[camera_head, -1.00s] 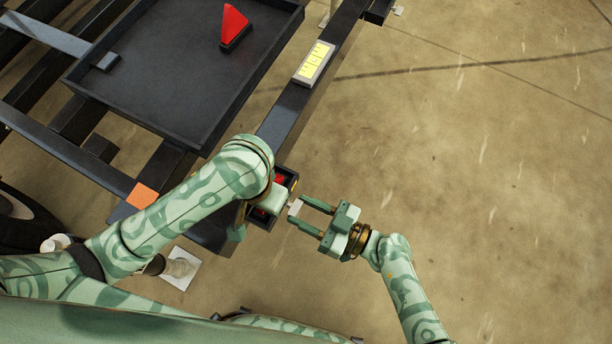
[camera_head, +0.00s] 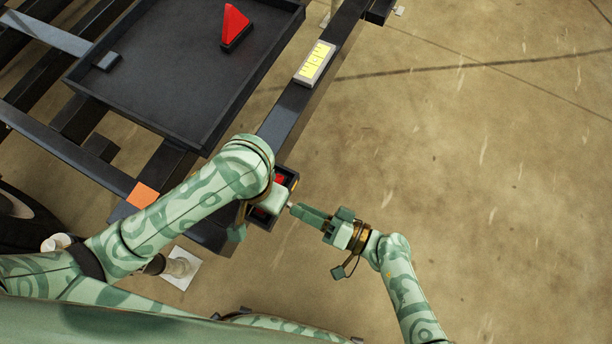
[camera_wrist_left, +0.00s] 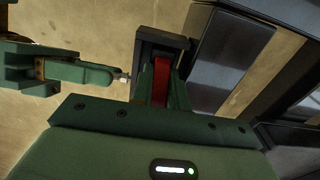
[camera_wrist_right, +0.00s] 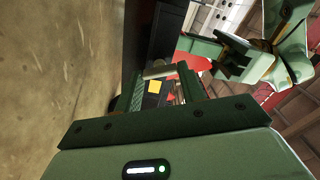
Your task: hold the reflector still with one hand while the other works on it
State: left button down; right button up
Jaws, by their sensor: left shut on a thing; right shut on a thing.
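The red reflector sits in a dark housing (camera_head: 287,179) at the near end of the dark beam, partly hidden by my left arm. In the left wrist view, my left gripper (camera_wrist_left: 160,98) is shut on the red reflector (camera_wrist_left: 161,75), one finger on each side. My right gripper (camera_head: 293,208) comes from the right, its tips close beside the housing. In the right wrist view, its fingers are shut on a small silvery piece (camera_wrist_right: 158,72) at their tips. Whether this piece touches the reflector is hidden.
A dark tray (camera_head: 130,105) on the frame holds a red triangular piece (camera_head: 235,24). A yellow-faced light (camera_head: 314,63) sits on the beam (camera_head: 287,112). An orange square (camera_head: 142,195) lies left of my left arm. Open floor is at right.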

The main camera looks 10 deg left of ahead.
jog(key=n, duration=3.4)
jog(key=shift+d+f, duration=0.15)
jog(key=shift+d, duration=0.1)
dwell(0.4)
